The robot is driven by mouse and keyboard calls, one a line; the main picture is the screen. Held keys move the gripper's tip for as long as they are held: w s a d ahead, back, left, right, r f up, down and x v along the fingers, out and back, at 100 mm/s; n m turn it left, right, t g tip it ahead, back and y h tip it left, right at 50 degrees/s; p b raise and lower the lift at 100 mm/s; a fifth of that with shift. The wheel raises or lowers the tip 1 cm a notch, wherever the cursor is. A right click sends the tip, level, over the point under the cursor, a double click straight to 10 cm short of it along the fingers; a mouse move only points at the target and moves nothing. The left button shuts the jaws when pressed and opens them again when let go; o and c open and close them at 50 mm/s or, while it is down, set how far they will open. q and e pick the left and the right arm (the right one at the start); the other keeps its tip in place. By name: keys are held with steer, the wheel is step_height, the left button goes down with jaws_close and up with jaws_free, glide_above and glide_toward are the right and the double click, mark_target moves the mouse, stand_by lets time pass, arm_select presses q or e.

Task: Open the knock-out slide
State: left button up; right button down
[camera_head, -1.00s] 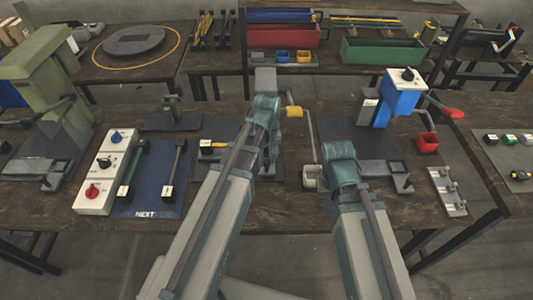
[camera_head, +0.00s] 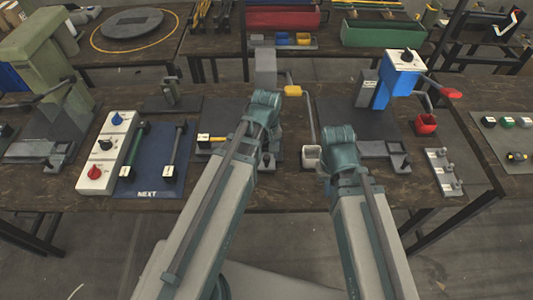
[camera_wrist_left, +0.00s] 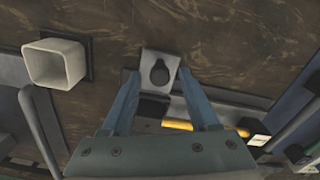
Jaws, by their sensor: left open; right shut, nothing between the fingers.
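In the left wrist view, a pale grey plate with a dark round knob (camera_wrist_left: 160,72) lies between the fingertips of my open left gripper (camera_wrist_left: 161,84); it looks like the knock-out slide's end, and I cannot tell if the fingers touch it. In the head view my left gripper (camera_head: 267,160) is low at the middle press (camera_head: 266,66), and my arm hides most of that press and its slide. My right gripper (camera_head: 345,165) is near the bench, right of a pale square cup (camera_head: 311,157); its fingers are hidden. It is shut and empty.
A blue press (camera_head: 402,78) with a red cup (camera_head: 426,124) stands at right, a green press (camera_head: 42,62) at left. A white knob panel (camera_head: 104,155) and blue mat (camera_head: 150,175) lie left of my left arm. A yellow-handled lever (camera_head: 293,91) stands behind the cup.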

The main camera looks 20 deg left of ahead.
arm_select(q)
steer(key=shift+r, duration=0.1)
step_height(320, 180, up, 14)
steer(key=p, duration=1.4)
arm_select(e)
step_height(320, 180, up, 14)
arm_select(q)
steer(key=shift+f, duration=0.2)
arm_select(e)
steer(key=shift+f, duration=0.15)
arm_select(q)
steer(key=s+d+f+m+y+b, duration=0.1)
steer(key=s+d+f+m+b, duration=0.1)
steer(key=s+d+m, duration=0.5)
steer(key=d+m, duration=0.1)
steer(key=m, duration=0.2)
steer(key=shift+s+d+f+m+b, duration=0.2)
steer(key=shift+s+d+m+b, duration=0.1)
steer(key=shift+s+d+b, duration=0.1)
arm_select(e)
step_height(320, 180, down, 2)
steer(key=shift+f, duration=0.25)
